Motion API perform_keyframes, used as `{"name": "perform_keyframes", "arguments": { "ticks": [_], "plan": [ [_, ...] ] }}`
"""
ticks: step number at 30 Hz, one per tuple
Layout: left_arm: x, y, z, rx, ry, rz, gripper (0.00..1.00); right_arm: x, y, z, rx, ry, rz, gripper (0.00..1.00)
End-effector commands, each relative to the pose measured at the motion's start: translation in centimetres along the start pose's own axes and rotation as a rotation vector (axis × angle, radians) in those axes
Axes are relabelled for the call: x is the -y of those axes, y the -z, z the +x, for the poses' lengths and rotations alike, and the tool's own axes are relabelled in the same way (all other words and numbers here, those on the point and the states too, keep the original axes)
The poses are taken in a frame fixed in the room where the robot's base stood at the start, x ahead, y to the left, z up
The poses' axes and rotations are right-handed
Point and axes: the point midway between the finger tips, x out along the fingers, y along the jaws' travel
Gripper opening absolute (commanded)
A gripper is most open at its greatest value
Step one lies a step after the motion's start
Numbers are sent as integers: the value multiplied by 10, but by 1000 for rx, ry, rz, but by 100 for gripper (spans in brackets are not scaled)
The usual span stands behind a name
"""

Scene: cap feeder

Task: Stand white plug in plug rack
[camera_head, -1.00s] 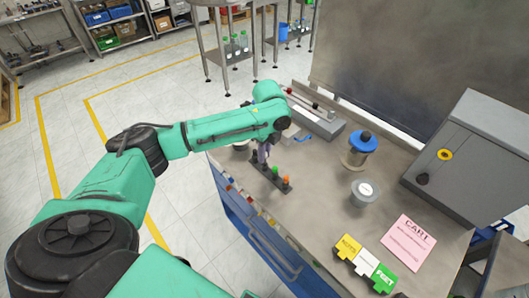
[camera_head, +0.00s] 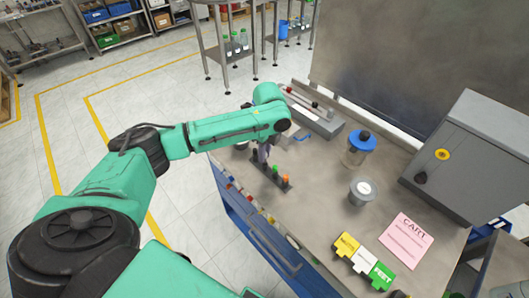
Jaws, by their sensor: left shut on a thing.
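The plug rack (camera_head: 284,185) is a narrow dark bar near the left edge of the metal worktop. A green plug (camera_head: 275,170) and an orange plug (camera_head: 285,179) stand upright in its nearer part. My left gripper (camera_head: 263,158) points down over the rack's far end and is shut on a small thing. That thing is mostly hidden and too small to make out clearly; no white plug shows elsewhere on the worktop. I cannot tell whether it touches the rack. My right gripper is out of view.
A blue-lidded jar (camera_head: 359,148) and a grey round container (camera_head: 361,191) stand right of the rack. A grey box (camera_head: 460,160) is at the right. A pink card (camera_head: 406,240) and coloured tiles (camera_head: 363,258) lie near the front. The worktop between rack and containers is clear.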

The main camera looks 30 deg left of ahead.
Motion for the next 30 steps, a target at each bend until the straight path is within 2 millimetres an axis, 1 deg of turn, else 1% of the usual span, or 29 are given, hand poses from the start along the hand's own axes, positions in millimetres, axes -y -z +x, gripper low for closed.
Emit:
{"name": "perform_keyframes", "arguments": {
  "ticks": [16, 24, 25, 27, 30],
  "plan": [
    [0, 1, 18, 1, -1, 1, 0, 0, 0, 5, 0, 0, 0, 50],
    [0, 1, 19, 0, 0, 1, 0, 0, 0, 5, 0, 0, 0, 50],
    [0, 1, 19, 0, 0, 1, 30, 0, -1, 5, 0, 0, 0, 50],
    [0, 1, 19, 0, 0, 0, 54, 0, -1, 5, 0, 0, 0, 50],
    [0, 1, 19, 0, 0, 0, 54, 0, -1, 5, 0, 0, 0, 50]
  ]
}}
